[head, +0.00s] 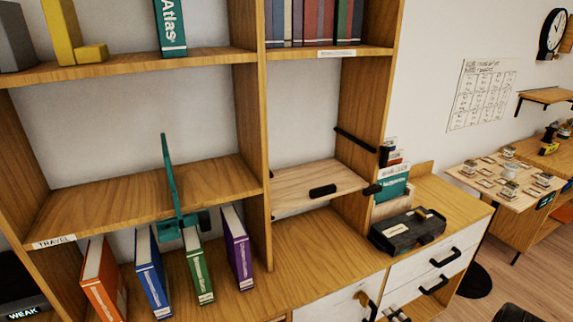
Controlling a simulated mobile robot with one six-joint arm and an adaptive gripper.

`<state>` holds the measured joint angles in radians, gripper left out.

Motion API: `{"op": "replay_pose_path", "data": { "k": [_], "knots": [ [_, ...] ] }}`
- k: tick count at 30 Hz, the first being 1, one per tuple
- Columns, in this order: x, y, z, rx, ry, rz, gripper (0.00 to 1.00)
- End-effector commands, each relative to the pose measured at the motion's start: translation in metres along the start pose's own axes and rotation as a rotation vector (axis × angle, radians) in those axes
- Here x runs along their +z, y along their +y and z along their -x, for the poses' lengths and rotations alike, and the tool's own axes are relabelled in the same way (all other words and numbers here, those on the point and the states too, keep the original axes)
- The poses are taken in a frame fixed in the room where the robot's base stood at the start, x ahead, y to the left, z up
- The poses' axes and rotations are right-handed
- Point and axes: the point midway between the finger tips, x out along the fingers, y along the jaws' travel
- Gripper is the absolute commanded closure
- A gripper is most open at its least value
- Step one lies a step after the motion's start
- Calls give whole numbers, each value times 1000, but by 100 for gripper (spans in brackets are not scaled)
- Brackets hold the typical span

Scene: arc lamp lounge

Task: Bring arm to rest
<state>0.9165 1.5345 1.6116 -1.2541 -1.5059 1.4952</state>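My gripper does not show in the head view, and no part of the arm can be made out for sure. Whether it is open or shut cannot be seen. The view is filled by a wooden shelf unit (150,196). No object is seen in a gripper's hold.
A wooden flap (300,186) with a black handle lies level in the middle bay. Orange (104,282), blue (152,275), green (197,268) and purple (237,249) books stand below a teal bookend (172,190). A black case (407,231) sits on the right cabinet top.

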Motion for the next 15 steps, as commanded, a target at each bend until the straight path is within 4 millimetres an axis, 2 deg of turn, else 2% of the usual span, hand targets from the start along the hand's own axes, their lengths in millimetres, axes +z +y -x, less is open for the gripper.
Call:
{"op": "replay_pose_path", "data": {
  "k": [6,9,12,15],
  "knots": [
    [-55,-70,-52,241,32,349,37],
    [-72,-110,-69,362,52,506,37],
    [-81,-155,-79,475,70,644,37],
    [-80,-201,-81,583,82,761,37]
  ]
}}
